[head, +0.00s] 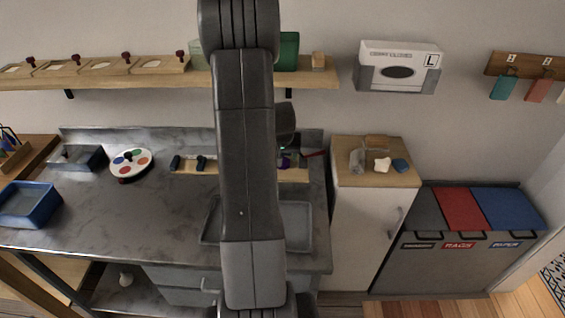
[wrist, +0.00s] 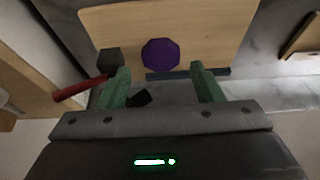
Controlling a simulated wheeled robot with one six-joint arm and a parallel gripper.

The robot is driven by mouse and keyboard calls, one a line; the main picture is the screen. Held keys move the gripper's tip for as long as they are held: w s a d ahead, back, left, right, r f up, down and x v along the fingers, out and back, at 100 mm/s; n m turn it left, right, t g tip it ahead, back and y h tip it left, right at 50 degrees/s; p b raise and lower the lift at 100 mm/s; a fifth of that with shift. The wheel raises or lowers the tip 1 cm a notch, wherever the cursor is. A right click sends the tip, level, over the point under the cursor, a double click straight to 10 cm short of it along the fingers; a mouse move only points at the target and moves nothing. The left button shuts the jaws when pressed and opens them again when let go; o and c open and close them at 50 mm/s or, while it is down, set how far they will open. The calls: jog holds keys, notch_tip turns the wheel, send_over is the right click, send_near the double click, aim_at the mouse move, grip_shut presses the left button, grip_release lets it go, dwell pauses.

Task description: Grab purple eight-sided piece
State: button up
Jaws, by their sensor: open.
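The purple eight-sided piece (wrist: 160,53) lies flat on a light wooden board (wrist: 205,22) in the wrist view. My gripper (wrist: 161,82) is open, with its two green fingers apart and nothing between them. The piece sits just beyond the fingertips, about midway between their lines. In the head view my arm covers much of the counter; only a small bit of purple (head: 286,162) shows beside it.
A dark block (wrist: 110,60) and a red-handled tool (wrist: 80,88) are left of the piece. A dark blue bar (wrist: 188,74) lies along the board's near edge. A grey tray (head: 296,225) is on the counter. A paint palette (head: 131,163) stands farther left.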

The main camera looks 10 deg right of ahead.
jog(key=shift+w+p+x, duration=0.15)
jog(key=shift+p+x, duration=0.2)
jog(key=shift+x, duration=1.05)
jog(key=shift+w+p+x, duration=0.2)
jog(key=shift+p+x, duration=0.15)
jog(key=shift+x, duration=1.05)
jog(key=shift+r, duration=0.2)
jog(key=c, duration=0.8)
jog(key=shift+s+r, duration=0.1)
